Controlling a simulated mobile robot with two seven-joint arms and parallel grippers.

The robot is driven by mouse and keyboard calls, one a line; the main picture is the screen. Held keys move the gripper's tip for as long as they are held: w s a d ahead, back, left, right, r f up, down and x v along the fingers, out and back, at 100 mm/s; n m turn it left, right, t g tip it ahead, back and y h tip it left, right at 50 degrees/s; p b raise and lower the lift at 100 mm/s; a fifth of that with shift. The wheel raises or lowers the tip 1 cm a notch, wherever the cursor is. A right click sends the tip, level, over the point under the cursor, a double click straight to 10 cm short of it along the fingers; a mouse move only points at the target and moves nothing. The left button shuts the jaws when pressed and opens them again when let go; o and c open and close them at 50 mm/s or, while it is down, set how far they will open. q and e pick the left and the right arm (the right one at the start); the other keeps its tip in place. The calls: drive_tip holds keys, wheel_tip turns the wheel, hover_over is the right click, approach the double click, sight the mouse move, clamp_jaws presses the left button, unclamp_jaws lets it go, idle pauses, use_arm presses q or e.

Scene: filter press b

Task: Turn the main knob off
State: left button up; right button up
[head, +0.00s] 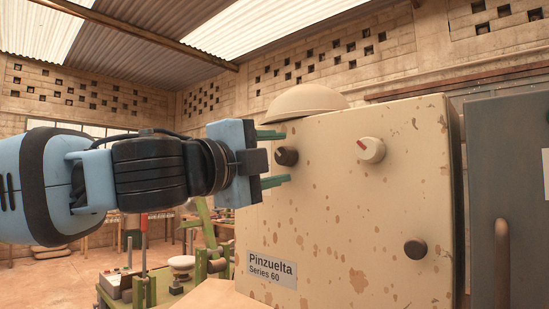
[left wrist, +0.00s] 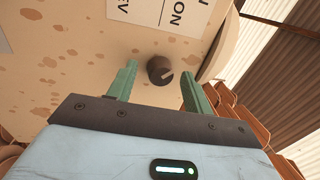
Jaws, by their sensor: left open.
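The cream, rust-speckled box (head: 345,220) is labelled "Pinzuelta Series 60". A small dark round knob (head: 286,156) sits near its upper left edge. In the left wrist view a dark knob (left wrist: 160,70) with a pale pointer line shows near a white label (left wrist: 178,12) reading "ON". My left gripper (head: 273,157) comes in from the left and is open. Its green fingers are above and below the dark knob in the head view. In the left wrist view the fingers (left wrist: 157,85) flank the knob with gaps; no contact shows. My right gripper is not in view.
A white knob (head: 370,149) with a red mark and another dark knob (head: 414,249) are on the box. A beige dome (head: 305,101) rises behind its top. A grey cabinet (head: 505,190) with a handle stands at right. Green machinery (head: 195,265) is at lower left.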

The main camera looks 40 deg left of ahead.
use_arm(q)
drive_tip(key=s+f, duration=0.1)
drive_tip(key=s, duration=0.6)
drive_tip(key=shift+s+a, duration=0.3)
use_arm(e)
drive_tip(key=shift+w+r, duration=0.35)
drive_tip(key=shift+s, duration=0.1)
